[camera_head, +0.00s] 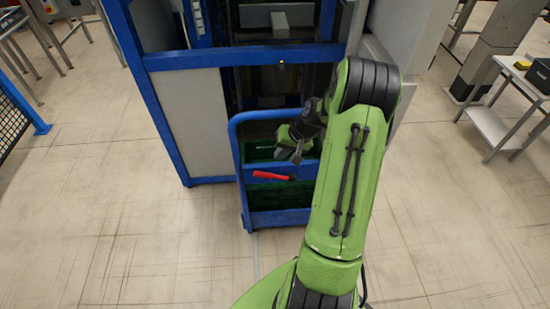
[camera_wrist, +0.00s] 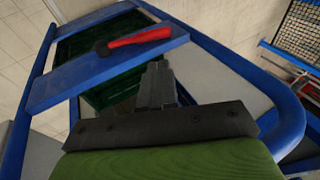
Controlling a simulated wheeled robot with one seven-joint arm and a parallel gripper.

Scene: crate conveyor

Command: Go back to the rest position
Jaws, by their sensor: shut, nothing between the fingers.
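My gripper (camera_head: 296,157) is at the blue frame of the conveyor, beside a red-handled tool. In the wrist view my gripper (camera_wrist: 158,72) is shut with its dark fingers together and nothing between them. The red-handled tool (camera_head: 272,176) has a dark head and lies on a blue crossbar. In the wrist view the tool (camera_wrist: 140,39) lies on that bar just beyond the fingertips, apart from them as far as I can tell. My green arm covers part of the machine's right side.
The blue conveyor frame (camera_head: 246,205) rises around my gripper, with a dark green crate (camera_head: 262,198) inside. A blue and grey machine (camera_head: 200,110) stands behind it. A table (camera_head: 500,125) stands at the right and a mesh fence (camera_head: 12,120) at the left. Floor is open on both sides.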

